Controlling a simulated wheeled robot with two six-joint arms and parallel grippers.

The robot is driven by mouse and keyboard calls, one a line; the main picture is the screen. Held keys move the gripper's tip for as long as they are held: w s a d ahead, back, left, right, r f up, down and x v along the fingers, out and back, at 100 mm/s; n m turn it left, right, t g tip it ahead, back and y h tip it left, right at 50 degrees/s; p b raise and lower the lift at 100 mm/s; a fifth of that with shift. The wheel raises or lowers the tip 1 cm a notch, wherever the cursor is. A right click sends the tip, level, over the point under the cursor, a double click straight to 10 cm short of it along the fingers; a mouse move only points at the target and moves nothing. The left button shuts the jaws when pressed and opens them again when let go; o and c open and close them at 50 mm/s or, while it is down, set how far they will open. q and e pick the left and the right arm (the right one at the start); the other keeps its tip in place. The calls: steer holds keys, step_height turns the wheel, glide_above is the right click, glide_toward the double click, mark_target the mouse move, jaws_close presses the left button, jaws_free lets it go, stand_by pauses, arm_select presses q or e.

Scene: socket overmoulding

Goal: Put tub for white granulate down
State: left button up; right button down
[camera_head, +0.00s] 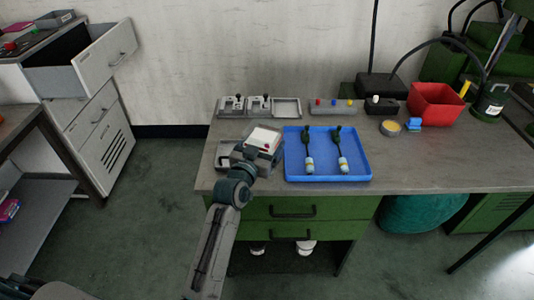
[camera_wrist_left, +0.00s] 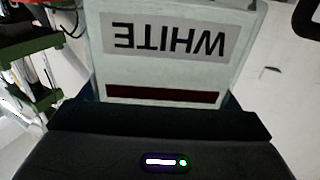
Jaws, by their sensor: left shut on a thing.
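My left gripper (camera_head: 258,151) is shut on the tub for white granulate (camera_head: 265,137), a pale box at the left part of the workbench. In the left wrist view the tub (camera_wrist_left: 160,73) fills the top middle, with an upside-down "WHITE" label and a dark red strip. The fingertips are mostly hidden behind my wrist and the tub. I cannot tell whether the tub touches the bench top (camera_head: 420,165). My right gripper is not in view.
A blue tray (camera_head: 325,174) with two dark-handled tools is close right of the tub. Small grey trays (camera_head: 287,107) stand behind it, and another (camera_head: 225,163) lies left. A red bin (camera_head: 436,104) and yellow dish (camera_head: 390,128) are farther right. The bench's right front is clear.

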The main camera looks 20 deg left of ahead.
arm_select(q)
steer(key=shift+f, duration=2.1)
steer(key=shift+f, duration=0.2)
steer(key=o, duration=1.2)
steer(key=shift+o, duration=0.2)
